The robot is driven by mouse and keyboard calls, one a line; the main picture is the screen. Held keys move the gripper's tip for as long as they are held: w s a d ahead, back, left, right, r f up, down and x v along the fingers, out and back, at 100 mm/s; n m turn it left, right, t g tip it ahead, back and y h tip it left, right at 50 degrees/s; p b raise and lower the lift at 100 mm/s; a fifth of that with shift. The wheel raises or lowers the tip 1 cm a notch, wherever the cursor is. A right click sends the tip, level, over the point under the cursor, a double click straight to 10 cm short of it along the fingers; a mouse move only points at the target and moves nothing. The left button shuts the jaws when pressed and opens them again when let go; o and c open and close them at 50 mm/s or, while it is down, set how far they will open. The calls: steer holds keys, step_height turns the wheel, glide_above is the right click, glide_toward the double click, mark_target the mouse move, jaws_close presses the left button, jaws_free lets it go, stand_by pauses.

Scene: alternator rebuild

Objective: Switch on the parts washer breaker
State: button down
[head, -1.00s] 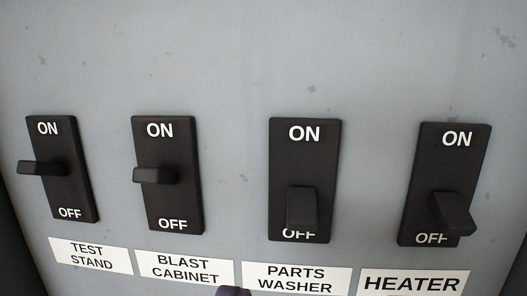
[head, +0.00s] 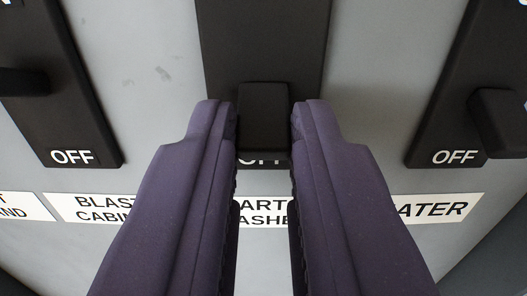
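The parts washer breaker (head: 267,40) is a black plate in the middle of the head view. Its black lever (head: 264,115) points down and partly covers the word OFF. The label below it is partly hidden behind my fingers. My gripper (head: 265,120) has two purple fingers, spread apart, with one fingertip on each side of the lever. Narrow gaps show between the fingertips and the lever, so the gripper is not closed on it. The breaker's ON mark is out of the picture.
The blast cabinet breaker (head: 55,110) is on the left, its lever (head: 22,82) sticking out. The heater breaker (head: 450,100) is on the right, its lever (head: 500,122) low. Grey panel (head: 150,70) lies bare between the breakers.

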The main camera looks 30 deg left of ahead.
steer(key=shift+r, duration=0.1)
steer(key=r+g+h+p, duration=0.1)
steer(key=p, duration=0.2)
steer(key=r+g+h+p, duration=0.1)
steer(key=p, duration=0.2)
steer(key=shift+g+p, duration=0.3)
steer(key=shift+p, duration=0.05)
steer(key=g+p, duration=0.1)
steer(key=p, duration=0.2)
steer(key=shift+r+g+h, duration=0.3)
steer(key=shift+g+h, duration=0.1)
steer(key=shift+g+p, duration=0.3)
steer(key=shift+p, duration=0.6)
steer(key=shift+w+h, duration=0.1)
steer(key=shift+h, duration=0.3)
steer(key=c, duration=1)
jaws_free()
steer(key=shift+f, duration=0.1)
steer(key=shift+c, duration=0.2)
